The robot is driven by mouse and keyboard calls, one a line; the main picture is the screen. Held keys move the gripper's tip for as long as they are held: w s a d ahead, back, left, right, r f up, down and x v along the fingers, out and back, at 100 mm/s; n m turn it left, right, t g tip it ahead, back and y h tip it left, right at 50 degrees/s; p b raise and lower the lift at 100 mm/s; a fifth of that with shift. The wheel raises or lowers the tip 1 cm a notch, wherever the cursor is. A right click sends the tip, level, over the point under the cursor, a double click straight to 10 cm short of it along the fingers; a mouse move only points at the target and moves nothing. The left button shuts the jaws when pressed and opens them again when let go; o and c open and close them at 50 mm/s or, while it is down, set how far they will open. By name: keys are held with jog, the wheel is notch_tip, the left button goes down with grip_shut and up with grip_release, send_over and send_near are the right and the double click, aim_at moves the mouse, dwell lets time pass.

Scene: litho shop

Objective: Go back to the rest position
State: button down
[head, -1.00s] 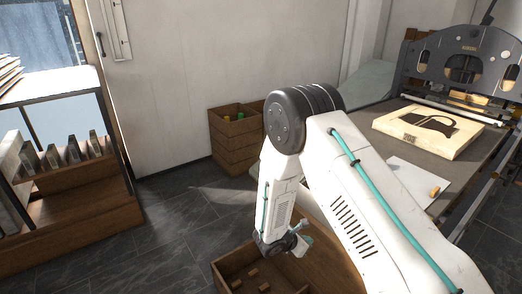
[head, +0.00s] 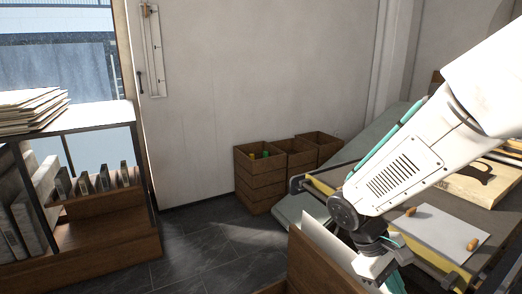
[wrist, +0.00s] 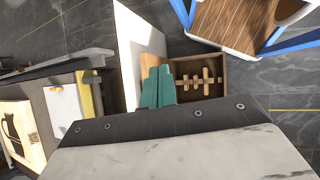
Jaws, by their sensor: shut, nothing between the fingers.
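My gripper shows in the wrist view (wrist: 157,88) as two teal fingers pressed together, shut and empty. In the head view the arm reaches in from the upper right and bends down at a dark joint; the gripper is at the bottom edge, mostly cut off. In the wrist view the fingers overlap the left side of a wooden crate (wrist: 221,92) holding several small wooden pieces (wrist: 197,82); I cannot tell the height between them. A white panel (wrist: 138,45) stands beside the crate, close to the fingers.
Wooden bins (head: 260,180) stand by the wall. A shelf (head: 100,240) is at left. Dark floor (head: 200,250) between is clear.

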jog(key=s+a+r+m+t+y, duration=0.1)
jog(key=s+r+m+t+y, duration=0.4)
jog(key=s+r, duration=0.8)
jog(key=shift+a+r+m+y, duration=0.15)
jog(key=shift+r+m+y, duration=0.3)
jog(key=shift+m, duration=0.15)
